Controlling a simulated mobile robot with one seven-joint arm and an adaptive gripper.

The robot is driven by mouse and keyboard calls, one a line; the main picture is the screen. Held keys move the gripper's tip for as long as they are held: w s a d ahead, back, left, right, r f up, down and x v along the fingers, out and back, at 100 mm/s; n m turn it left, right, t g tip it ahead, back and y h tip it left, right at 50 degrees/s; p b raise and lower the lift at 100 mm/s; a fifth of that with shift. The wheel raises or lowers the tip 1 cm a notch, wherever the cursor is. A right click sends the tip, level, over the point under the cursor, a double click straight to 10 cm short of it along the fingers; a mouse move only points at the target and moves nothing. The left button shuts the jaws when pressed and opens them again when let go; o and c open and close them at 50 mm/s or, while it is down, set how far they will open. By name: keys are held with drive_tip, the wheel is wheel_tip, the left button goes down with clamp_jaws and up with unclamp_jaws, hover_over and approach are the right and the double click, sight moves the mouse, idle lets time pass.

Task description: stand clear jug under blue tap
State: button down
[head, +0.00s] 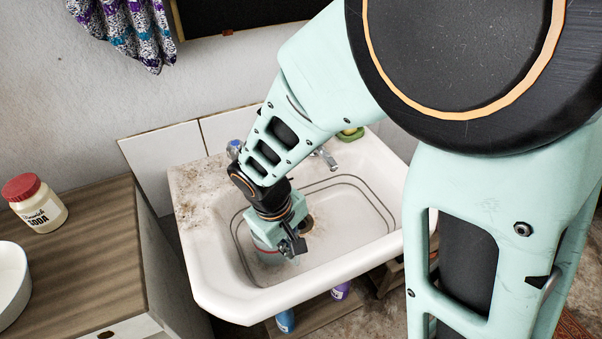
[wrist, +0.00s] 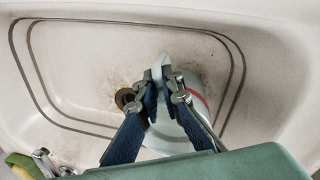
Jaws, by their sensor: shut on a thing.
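The clear jug (wrist: 198,88), pale and see-through with a red line round it, is in the basin in the wrist view. My gripper (wrist: 163,84) is shut on its upright handle (wrist: 160,64). In the head view my gripper (head: 291,246) is low in the basin and hides most of the jug (head: 264,251). I cannot tell whether the jug touches the basin floor. The blue tap (head: 235,147) shows as a blue top at the back left of the trough, partly behind my arm; its spout is hidden.
The white trough (head: 225,302) has raised rims all round. A chrome tap (head: 328,158) and a green-yellow sponge (head: 350,134) are at its back. The drain (wrist: 124,98) is beside the jug. A wooden counter (head: 95,255) with a soda jar (head: 38,208) stands left. The basin's right side is clear.

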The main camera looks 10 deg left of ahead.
drive_tip(key=shift+f+b, duration=0.3)
drive_tip(key=shift+f, duration=0.3)
drive_tip(key=shift+w+a+r, duration=0.1)
drive_tip(key=shift+w+a, duration=0.1)
drive_tip(key=shift+w, duration=0.1)
drive_tip(key=shift+w+a+f, duration=0.1)
drive_tip(key=shift+w+a, duration=0.3)
drive_tip(key=shift+w, duration=0.25)
drive_tip(key=shift+w+a+f, duration=0.1)
drive_tip(key=shift+w+a, duration=0.3)
drive_tip(key=shift+w, duration=0.3)
drive_tip(key=shift+w+a+f, duration=0.1)
drive_tip(key=shift+w+a, duration=0.3)
drive_tip(key=shift+w, duration=0.25)
drive_tip(key=shift+f, duration=0.2)
drive_tip(key=c, duration=2)
unclamp_jaws()
drive_tip(key=shift+o, duration=0.2)
drive_tip(key=o, duration=0.6)
